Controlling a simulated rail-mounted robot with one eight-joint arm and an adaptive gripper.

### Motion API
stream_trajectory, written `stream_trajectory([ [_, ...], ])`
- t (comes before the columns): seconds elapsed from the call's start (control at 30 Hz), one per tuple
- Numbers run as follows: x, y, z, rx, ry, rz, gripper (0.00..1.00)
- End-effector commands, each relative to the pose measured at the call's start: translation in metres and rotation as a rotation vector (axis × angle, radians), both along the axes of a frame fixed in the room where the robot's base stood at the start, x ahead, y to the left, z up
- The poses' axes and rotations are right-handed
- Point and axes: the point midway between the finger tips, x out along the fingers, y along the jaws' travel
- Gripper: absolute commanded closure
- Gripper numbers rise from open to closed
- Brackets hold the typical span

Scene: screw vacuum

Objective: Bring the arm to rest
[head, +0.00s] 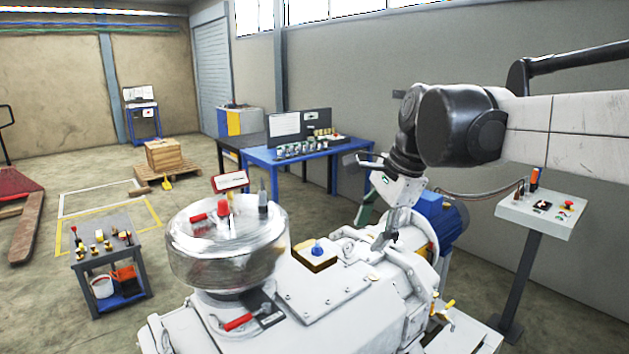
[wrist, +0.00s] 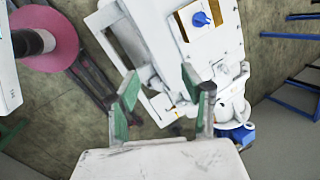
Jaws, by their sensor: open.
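My arm reaches in from the right in the head view, bent down at the wrist. My gripper (head: 387,238) hangs just above or beside the right part of the white vacuum machine (head: 335,285); I cannot tell whether it touches. In the wrist view my gripper (wrist: 166,100) has its two green-padded fingers spread apart, with nothing held between them. The white machine (wrist: 165,45) lies beyond the fingers there. A blue knob (head: 317,248) sits on a small plate on the machine, and it also shows in the wrist view (wrist: 200,19).
A red-handled tool (head: 240,322) lies in front. A control stand (head: 540,212) is at right, a blue table (head: 300,158) behind, a small cart (head: 108,265) at left. Open floor lies around the cart.

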Motion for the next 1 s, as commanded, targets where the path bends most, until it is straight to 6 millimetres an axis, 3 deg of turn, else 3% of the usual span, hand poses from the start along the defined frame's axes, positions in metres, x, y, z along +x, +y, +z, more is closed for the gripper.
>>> stream_trajectory([
  [0.1,-0.032,-0.015,-0.013,-0.075,-0.090,0.130,0.57],
  [0.37,-0.094,-0.045,-0.048,-0.275,-0.270,0.431,0.57],
  [0.6,-0.148,-0.069,-0.090,-0.490,-0.400,0.714,0.57],
  [0.8,-0.180,-0.084,-0.123,-0.648,-0.464,0.909,0.57],
  [1.0,-0.192,-0.090,-0.137,-0.720,-0.485,0.996,0.57],
])
